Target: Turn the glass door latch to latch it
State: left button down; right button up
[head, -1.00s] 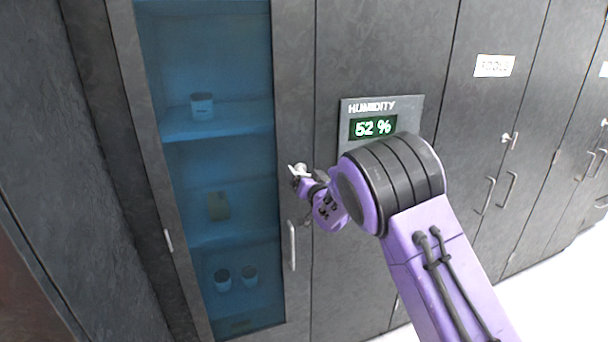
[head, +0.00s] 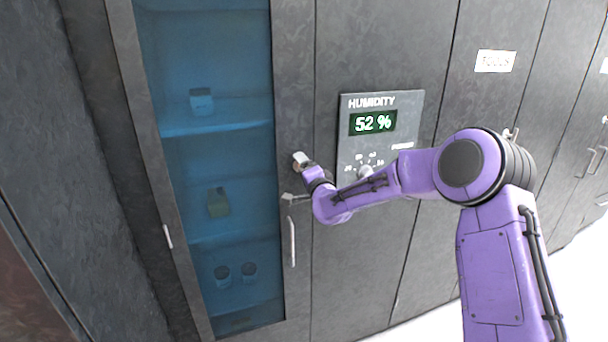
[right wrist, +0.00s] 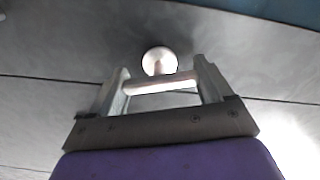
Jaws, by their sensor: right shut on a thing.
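The glass door (head: 245,165) of the cabinet looks closed, with its blue pane on the left in the head view. The latch has a pale round hub and a straight bar (right wrist: 160,84) in the right wrist view. My right gripper (right wrist: 160,78) is shut on the latch bar, with one finger at each end of it. In the head view my right gripper is at the door's right frame, above the door handle (head: 292,243), and it largely hides the latch. My left gripper is not in view.
A humidity panel (head: 408,105) reading 52 % is on the grey front right of the door, with a knob (head: 365,172) beside my right arm. Tall cabinets with handles, one labelled TOOLS (head: 495,61), continue right. Small containers (head: 201,101) stand behind the glass.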

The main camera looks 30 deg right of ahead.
jog(key=shift+f+m+b, duration=0.1)
jog(key=shift+m+b, duration=0.45)
jog(key=shift+m, duration=1.05)
jog(key=o, duration=1)
jog(key=shift+c, duration=0.2)
jog(key=b+v, duration=0.2)
jog(key=v, duration=0.8)
jog(key=shift+s, duration=0.25)
